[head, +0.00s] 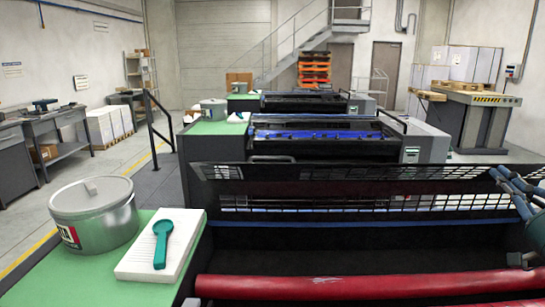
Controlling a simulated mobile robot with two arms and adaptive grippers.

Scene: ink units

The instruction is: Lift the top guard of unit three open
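The nearest ink unit has a black mesh top guard (300,172) across its far side. The guard stands tilted up, and a red roller (330,288) shows below it in the open unit. No unit number is readable. My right gripper (494,178) is at the right edge of the head view, by the right part of the mesh guard. Its blue-grey fingers overlap the mesh; I cannot tell whether they grip it or only touch it. My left gripper is not in view.
A metal ink can (95,225) and a white pad (140,262) with a teal tool (161,244) rest on the green top (75,285) at the left. Two more units stand beyond, the closer with blue rollers (320,134). The left aisle floor is clear.

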